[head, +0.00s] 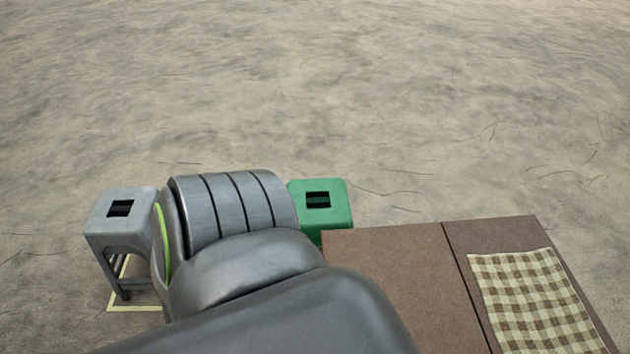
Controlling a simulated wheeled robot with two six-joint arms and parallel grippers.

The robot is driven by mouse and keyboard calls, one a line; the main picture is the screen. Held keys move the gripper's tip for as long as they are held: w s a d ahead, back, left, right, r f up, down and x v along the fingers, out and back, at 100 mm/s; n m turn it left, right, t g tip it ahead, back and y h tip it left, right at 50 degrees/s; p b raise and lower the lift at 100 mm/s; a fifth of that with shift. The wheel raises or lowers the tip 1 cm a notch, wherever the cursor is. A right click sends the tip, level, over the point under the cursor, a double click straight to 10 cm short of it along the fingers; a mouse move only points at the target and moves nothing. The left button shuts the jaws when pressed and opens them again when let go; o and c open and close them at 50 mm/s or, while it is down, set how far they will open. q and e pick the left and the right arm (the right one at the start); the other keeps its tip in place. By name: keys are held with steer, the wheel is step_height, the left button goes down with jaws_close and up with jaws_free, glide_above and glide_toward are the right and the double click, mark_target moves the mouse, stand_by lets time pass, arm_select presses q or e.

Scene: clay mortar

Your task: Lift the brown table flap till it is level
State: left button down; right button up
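A brown table top (525,232) stands at the lower right, split by a dark seam. The plain brown panel left of the seam, which looks like the flap (395,255), appears about in line with the part right of it. Its lower left is hidden behind a large grey arm link of mine. I cannot see its underside or any support. Neither gripper shows in the head view, so I cannot tell whether either touches the flap.
A checkered cloth (530,300) lies on the table's right part. A green stool (335,205) stands behind the flap's left corner. A grey stool (100,225) stands at the left by a pale yellow floor outline (135,308). The floor beyond is clear.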

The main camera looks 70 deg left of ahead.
arm_select(q)
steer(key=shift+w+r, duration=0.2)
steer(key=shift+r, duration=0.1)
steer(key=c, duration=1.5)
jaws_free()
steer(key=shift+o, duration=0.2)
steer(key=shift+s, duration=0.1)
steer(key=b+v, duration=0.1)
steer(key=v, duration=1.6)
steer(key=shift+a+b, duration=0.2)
steer(key=shift+b, duration=0.2)
